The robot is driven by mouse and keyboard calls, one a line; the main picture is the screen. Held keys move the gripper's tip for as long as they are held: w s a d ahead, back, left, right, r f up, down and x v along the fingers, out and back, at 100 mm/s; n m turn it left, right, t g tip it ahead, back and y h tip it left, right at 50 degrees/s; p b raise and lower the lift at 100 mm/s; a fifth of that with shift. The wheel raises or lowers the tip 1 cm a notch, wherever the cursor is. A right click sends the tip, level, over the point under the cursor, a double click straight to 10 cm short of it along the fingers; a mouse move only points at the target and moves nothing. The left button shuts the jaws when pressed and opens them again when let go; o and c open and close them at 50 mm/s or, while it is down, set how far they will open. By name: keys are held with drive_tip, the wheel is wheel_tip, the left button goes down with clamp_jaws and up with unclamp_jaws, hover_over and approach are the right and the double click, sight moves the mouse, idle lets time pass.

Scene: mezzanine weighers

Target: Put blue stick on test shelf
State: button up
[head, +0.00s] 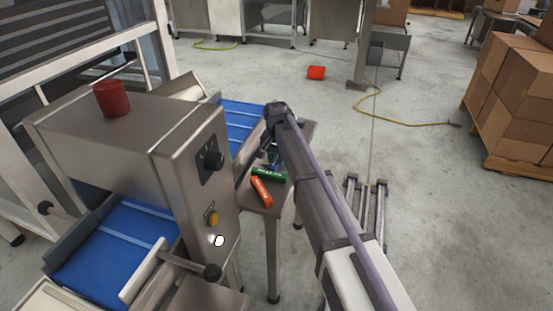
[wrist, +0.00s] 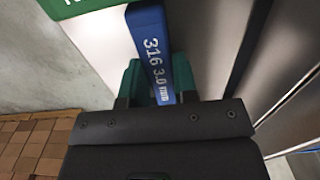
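The blue stick (wrist: 151,50), marked "316 3.0 mm", lies between the green fingertips of my gripper (wrist: 158,82) in the wrist view. It runs slightly tilted, and its lower end is hidden by my gripper. The fingers are close along both sides; I cannot tell whether they press on it. In the head view my gripper (head: 273,160) is over the far part of a small metal shelf (head: 247,197) beside the weigher, and the arm hides much there. No label shows which surface is the test shelf.
A green stick (head: 268,174) and an orange stick (head: 261,191) lie on the small shelf; the green one also shows in the wrist view (wrist: 85,6). The steel weigher (head: 190,165) stands left with a red cup (head: 112,98) on top. Cardboard boxes (head: 515,95) stand right.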

sight(277, 158)
drive_tip(key=o, duration=0.4)
drive_tip(key=shift+o, duration=0.2)
drive_tip(key=shift+r, duration=0.1)
wheel_tip(277, 158, up, 12)
drive_tip(key=p, duration=1.2)
drive_tip(key=shift+r, duration=0.1)
